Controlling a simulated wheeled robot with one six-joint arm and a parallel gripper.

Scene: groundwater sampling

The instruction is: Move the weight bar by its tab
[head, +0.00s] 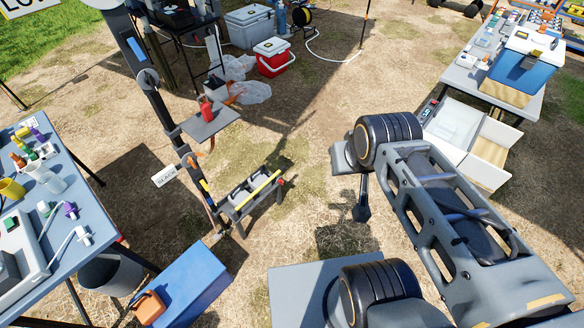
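A low grey rack (243,198) stands on the ground left of centre, beside the dark post. My arm comes in from the lower right. A dark end part that seems to be my gripper (362,212) hangs below it, well right of the rack and apart from it. Its fingers are too small and dark to make out, and I see nothing held in it.
A dark post (163,115) carries a small shelf (212,124) above the rack. A bench (80,190) with bottles stands at left, with a blue box (185,285) near it. Open boxes (489,156) stand at right. Dry grass between rack and arm is clear.

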